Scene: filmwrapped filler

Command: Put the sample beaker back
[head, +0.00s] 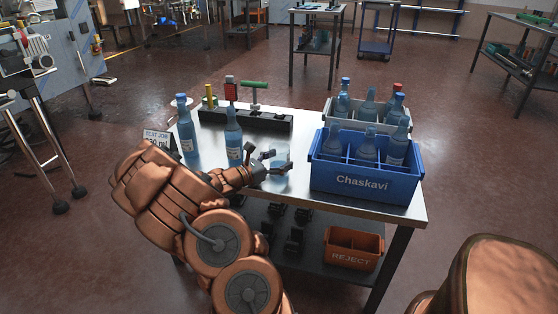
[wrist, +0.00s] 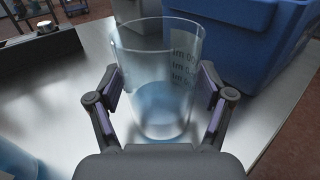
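The sample beaker (wrist: 155,85) is clear glass with graduation marks and a little bluish liquid at its bottom. In the head view, the beaker (head: 281,171) is upright at the table, left of the blue crate. My gripper (wrist: 160,88) has one finger on each side of it, with the purple pads beside its walls. I cannot tell whether both pads press the glass or whether the beaker's base touches the table. In the head view, my gripper (head: 272,165) reaches in from the left and partly hides the beaker.
A blue Chaskavi crate (head: 363,182) with bottles stands right of the beaker, a grey crate (head: 340,122) behind it. Two blue bottles (head: 186,130) (head: 233,137) stand left, near a sign (head: 157,140). A dark block fixture (head: 246,117) lies behind. An orange reject bin (head: 352,248) is below.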

